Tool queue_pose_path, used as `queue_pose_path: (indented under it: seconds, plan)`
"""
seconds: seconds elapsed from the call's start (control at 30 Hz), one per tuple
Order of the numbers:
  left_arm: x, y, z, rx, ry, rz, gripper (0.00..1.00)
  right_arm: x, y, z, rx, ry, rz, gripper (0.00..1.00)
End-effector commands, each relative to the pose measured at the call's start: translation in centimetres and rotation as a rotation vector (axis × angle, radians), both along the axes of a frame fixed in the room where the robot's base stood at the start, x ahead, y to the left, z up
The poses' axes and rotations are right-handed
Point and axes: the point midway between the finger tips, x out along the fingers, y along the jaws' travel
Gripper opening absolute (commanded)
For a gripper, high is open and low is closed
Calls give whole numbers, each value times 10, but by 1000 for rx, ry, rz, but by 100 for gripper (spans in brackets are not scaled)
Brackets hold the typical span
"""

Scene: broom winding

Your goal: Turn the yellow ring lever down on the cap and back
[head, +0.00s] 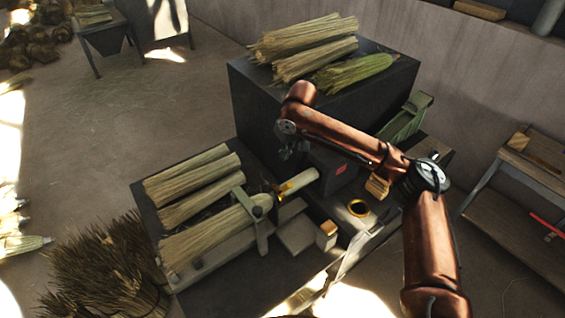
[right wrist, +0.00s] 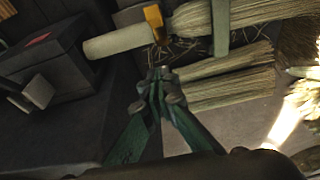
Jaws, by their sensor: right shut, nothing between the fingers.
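A yellow ring-like piece (head: 281,192) sits around the base of a pale handle (head: 299,182) at the end of a clamped broom head on the bench. In the right wrist view the yellow piece (right wrist: 154,22) stands on the pale handle (right wrist: 115,43). A separate gold ring (head: 358,208) lies on the dark bench to the right; I cannot tell which part is the cap. My right gripper (head: 287,152) hangs above and behind the handle, apart from it. Its green fingers (right wrist: 160,76) are shut and empty, near the yellow piece in the wrist view. My left gripper is not in view.
A green clamp bar (head: 250,218) crosses the broom head. Bristle bundles (head: 192,180) lie behind it on the bench. A dark raised block (head: 262,100) carries more bundles. A small wood-topped block (head: 326,232) stands at the front.

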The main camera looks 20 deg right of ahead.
Motion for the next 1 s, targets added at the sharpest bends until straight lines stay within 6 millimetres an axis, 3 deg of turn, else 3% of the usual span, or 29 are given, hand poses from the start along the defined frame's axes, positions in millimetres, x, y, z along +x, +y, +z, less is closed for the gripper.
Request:
queue_pose_path:
  seconds: [0.5,0.7,1.0]
  plan:
    - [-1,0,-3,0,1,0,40,24,13,-95,-2,1,8,0]
    - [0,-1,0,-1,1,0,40,-1,3,-105,-2,0,8,0]
    - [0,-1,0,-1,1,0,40,-9,1,-110,0,0,7,0]
